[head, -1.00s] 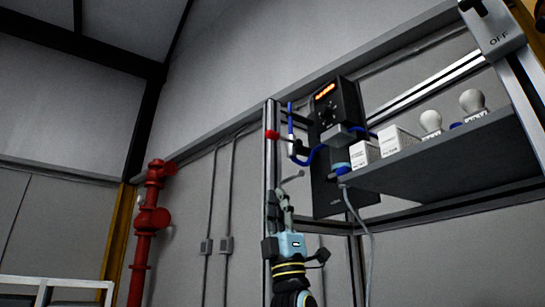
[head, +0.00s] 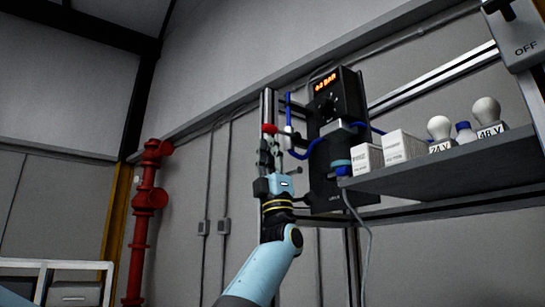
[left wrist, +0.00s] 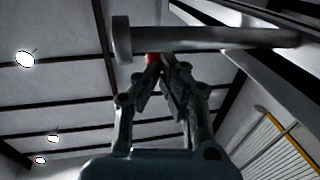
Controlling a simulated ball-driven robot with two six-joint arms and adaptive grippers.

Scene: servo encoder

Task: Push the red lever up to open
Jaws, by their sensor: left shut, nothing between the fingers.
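The lever's red knob (head: 268,128) shows in the head view at the grey upright post, left of the black device (head: 338,120). In the left wrist view a small red part (left wrist: 153,58) shows just past the fingertips, partly hidden by them. My left gripper (head: 269,144) points upward just below the red knob, shut and empty. In the left wrist view its fingertips (left wrist: 162,68) come together just below a grey cylindrical bar (left wrist: 205,38). I cannot tell whether they touch the knob. My right gripper is out of view.
Blue tubing (head: 308,152) runs beside the black device, close right of my gripper. A shelf (head: 450,165) with white boxes (head: 400,147) and bulbs (head: 438,126) stands to the right. A switch box marked OFF (head: 525,42) is at top right. A red pipe (head: 143,225) stands at left.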

